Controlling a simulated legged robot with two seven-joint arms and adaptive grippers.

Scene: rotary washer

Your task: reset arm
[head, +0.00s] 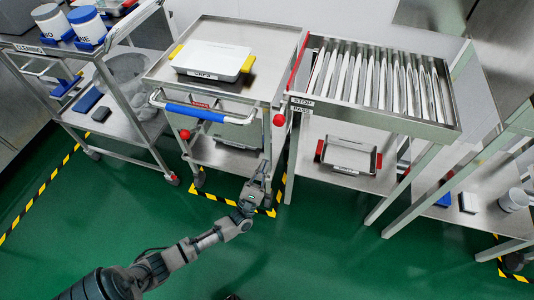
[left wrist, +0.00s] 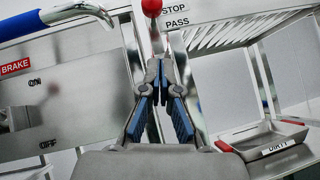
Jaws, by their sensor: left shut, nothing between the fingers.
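My left arm reaches in from the lower left in the head view. Its gripper (head: 262,178) is in front of the gap between the metal cart and the roller table, below their top surfaces. In the left wrist view the left gripper (left wrist: 160,68) has its fingertips together, with nothing between them. My right gripper is not in view.
A metal cart (head: 168,75) with a blue handle (head: 195,112) carries a white lidded box (head: 211,60). The roller table (head: 385,125) stands right of it, with a tray (head: 348,158) on its lower shelf. A cleaning cart (head: 45,47) stands left. Green floor (head: 300,245) in front is clear.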

